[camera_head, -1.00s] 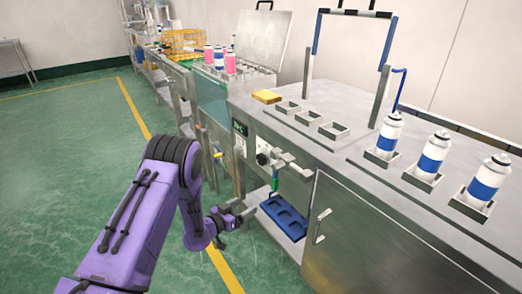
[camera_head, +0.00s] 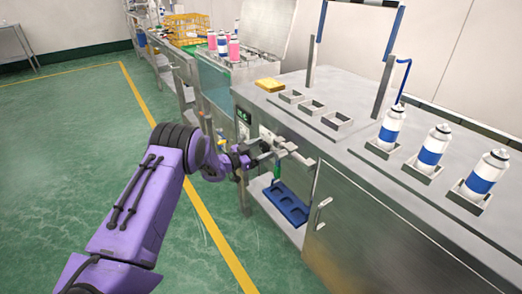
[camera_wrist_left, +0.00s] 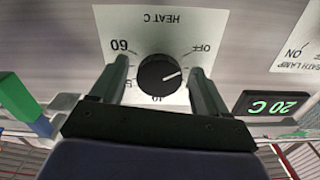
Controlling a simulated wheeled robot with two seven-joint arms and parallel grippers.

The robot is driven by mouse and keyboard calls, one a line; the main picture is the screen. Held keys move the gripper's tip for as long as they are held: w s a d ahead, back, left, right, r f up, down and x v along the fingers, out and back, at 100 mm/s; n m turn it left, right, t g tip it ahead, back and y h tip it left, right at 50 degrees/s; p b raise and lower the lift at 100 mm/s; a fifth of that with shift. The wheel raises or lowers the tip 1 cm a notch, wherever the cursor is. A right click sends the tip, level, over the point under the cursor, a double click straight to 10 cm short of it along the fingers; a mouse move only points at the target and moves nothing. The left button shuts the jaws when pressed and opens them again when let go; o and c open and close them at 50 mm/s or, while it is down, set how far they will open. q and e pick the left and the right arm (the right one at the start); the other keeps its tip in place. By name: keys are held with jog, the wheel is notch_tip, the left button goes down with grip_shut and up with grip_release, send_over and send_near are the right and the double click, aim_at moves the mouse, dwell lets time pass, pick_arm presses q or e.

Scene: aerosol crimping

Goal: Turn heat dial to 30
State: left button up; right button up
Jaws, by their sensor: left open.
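The black heat dial (camera_wrist_left: 158,73) sits on a white plate (camera_wrist_left: 160,30) marked HEAT C, seen upside down in the left wrist view. OFF shows at its right and 60 at its left; other marks are partly hidden. The dial's white pointer line points right and slightly up in that view. My left gripper (camera_wrist_left: 159,72) is open, with one finger on each side of the dial and visible gaps between. In the head view my left gripper (camera_head: 262,152) is at the front panel of the steel bench and hides the dial. My right gripper is not in view.
A small display (camera_wrist_left: 272,103) beside the dial shows 20 C in green. A blue tray (camera_head: 286,203) sits on the shelf below. The steel bench (camera_head: 300,85) carries white-and-blue cans (camera_head: 430,152) and empty square holders (camera_head: 313,107). A yellow block (camera_head: 270,85) lies at its far edge.

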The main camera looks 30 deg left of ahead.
pick_arm(q)
jog(key=c, duration=1)
jog(key=shift+c, duration=0.2)
jog(key=shift+f, duration=0.1)
jog(key=m+b, duration=0.2)
jog(key=m, duration=0.3)
jog(key=shift+m+b, duration=0.4)
jog(key=m+b, duration=0.1)
jog(key=m, duration=0.2)
jog(key=shift+b, duration=0.35)
jog(key=shift+m+b, duration=0.7)
jog(key=shift+m, duration=0.7)
jog(key=o, duration=1)
